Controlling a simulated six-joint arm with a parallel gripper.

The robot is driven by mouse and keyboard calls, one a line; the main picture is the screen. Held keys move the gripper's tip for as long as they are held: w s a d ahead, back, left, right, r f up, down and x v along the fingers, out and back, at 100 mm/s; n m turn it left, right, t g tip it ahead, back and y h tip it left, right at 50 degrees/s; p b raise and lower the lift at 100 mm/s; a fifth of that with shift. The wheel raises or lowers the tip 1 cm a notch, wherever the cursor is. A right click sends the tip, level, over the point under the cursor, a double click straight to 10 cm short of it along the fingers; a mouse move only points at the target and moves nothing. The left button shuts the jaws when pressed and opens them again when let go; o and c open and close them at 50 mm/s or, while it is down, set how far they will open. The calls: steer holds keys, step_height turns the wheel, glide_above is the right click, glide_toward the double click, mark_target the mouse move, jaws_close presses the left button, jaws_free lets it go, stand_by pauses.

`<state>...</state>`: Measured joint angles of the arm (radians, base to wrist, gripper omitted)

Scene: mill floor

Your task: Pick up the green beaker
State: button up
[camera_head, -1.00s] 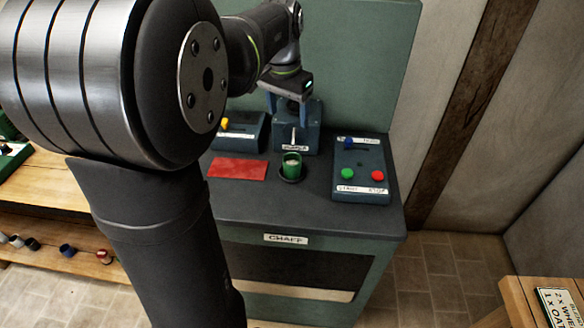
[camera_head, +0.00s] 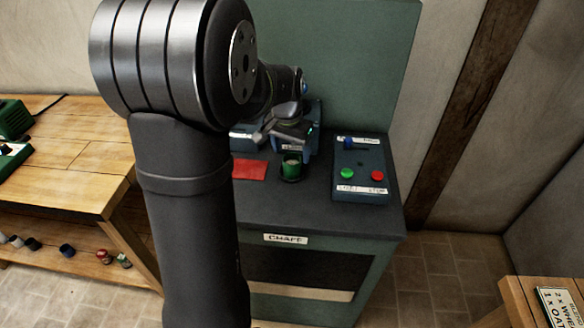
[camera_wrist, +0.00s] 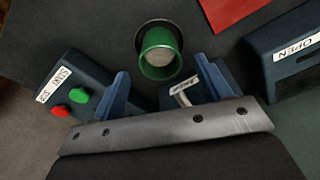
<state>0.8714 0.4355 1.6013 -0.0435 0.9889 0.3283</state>
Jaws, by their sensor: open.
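The green beaker (camera_head: 291,166) stands upright on a dark round base on the machine's dark top, and something pale shows inside it. In the wrist view the beaker (camera_wrist: 160,66) is just beyond my fingers, near the middle of the picture. My gripper (camera_wrist: 167,88) is open and empty, with its two blue fingers apart. The beaker lies ahead of the gap between them, not between the fingers. In the head view my gripper (camera_head: 272,140) is beside and behind the beaker, partly hidden by my own arm.
A box (camera_head: 361,171) with green and red buttons stands right of the beaker. A red mat (camera_head: 249,170) lies to its left.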

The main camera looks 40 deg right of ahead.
mark_target(292, 160)
steer(key=f, duration=0.4)
steer(key=shift+w+d+f, duration=0.15)
steer(key=shift+d+f, duration=0.15)
steer(key=shift+f, duration=0.05)
steer(key=c, duration=1.1)
steer(key=shift+c, duration=0.2)
steer(key=shift+r, duration=0.15)
